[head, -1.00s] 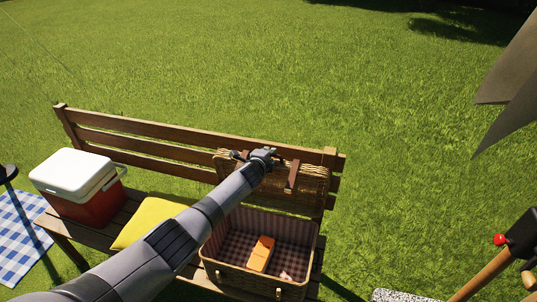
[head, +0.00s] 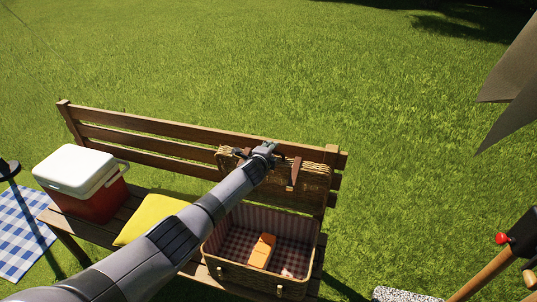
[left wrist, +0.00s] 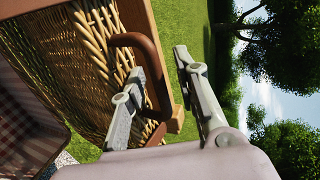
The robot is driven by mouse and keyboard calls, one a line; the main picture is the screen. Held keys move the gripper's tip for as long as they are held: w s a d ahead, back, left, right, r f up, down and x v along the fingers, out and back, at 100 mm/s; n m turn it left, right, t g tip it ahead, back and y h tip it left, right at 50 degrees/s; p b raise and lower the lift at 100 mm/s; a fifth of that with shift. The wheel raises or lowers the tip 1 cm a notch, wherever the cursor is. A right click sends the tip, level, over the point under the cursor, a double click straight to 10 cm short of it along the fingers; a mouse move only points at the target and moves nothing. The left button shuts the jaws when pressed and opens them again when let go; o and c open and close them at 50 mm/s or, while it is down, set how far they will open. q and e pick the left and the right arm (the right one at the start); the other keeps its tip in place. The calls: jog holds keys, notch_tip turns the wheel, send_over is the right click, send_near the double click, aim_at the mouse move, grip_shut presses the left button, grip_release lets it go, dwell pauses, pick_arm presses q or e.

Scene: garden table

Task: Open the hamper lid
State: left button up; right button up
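The wicker hamper (head: 230,272) stands on the bench seat, with an orange item (head: 262,251) and a small pinkish item inside on its checked lining. Its lid (head: 316,185) is raised and stands up against the bench backrest. My left gripper (head: 256,153) is at the lid's upper edge. In the left wrist view, the two fingers of my left gripper (left wrist: 165,85) are spread apart, with part of the brown lid handle (left wrist: 152,62) seen between them. Whether a finger touches the handle is unclear. My right gripper is not in view.
A red cooler with a white top (head: 90,187) and a yellow cushion (head: 152,217) are on the bench (head: 140,128) to the left. A blue checked cloth (head: 22,238) lies at the far left. A black object with a red knob (head: 503,238) is at the right.

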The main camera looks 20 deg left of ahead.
pick_arm(q)
jog(key=shift+s+a+r, duration=0.15)
jog(key=shift+s+r, duration=0.1)
jog(key=shift+s, duration=0.35)
jog(key=v, duration=1)
jog(key=shift+s, duration=0.3)
jog(key=shift+r, duration=0.1)
